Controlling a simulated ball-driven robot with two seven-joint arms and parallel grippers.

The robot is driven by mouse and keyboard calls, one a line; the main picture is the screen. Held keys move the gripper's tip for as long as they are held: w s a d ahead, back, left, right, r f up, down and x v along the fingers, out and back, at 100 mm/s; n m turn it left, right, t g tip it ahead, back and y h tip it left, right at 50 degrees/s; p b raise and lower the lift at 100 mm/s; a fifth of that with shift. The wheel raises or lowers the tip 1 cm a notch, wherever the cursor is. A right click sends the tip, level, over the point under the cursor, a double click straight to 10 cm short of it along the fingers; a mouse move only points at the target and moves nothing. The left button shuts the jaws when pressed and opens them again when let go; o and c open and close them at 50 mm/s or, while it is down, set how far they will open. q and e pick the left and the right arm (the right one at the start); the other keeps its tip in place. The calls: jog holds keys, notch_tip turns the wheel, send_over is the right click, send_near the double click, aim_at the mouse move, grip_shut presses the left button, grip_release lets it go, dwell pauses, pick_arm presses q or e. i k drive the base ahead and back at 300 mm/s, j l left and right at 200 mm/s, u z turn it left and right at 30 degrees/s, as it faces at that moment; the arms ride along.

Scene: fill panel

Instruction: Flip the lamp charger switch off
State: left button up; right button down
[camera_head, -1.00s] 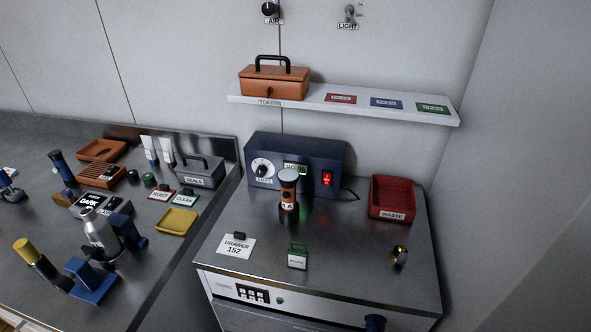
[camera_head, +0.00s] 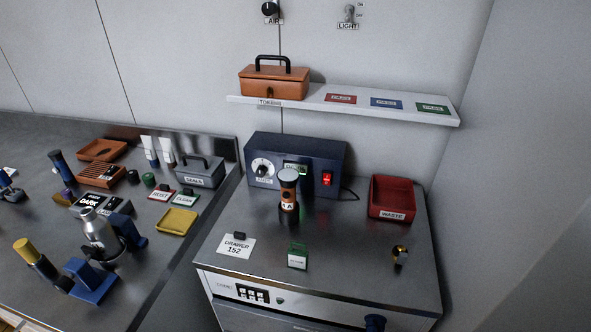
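The lamp charger is a dark blue box (camera_head: 322,152) standing at the back of the metal cabinet top. The switch is unobstructed. A lamp (camera_head: 289,195) with an orange band and a pale top stands upright in front of the charger, hiding part of its front. Neither of my grippers shows in the head view.
A red waste bin (camera_head: 392,197) stands right of the charger. A shelf (camera_head: 350,103) with an orange box (camera_head: 274,82) hangs above. The left bench is crowded.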

aim_at(327, 176)
jog(key=j+z, duration=0.45)
jog(key=j, duration=0.3)
jog(key=k+j+z, duration=0.1)
jog(key=j+z, duration=0.35)
jog(key=j, duration=0.25)
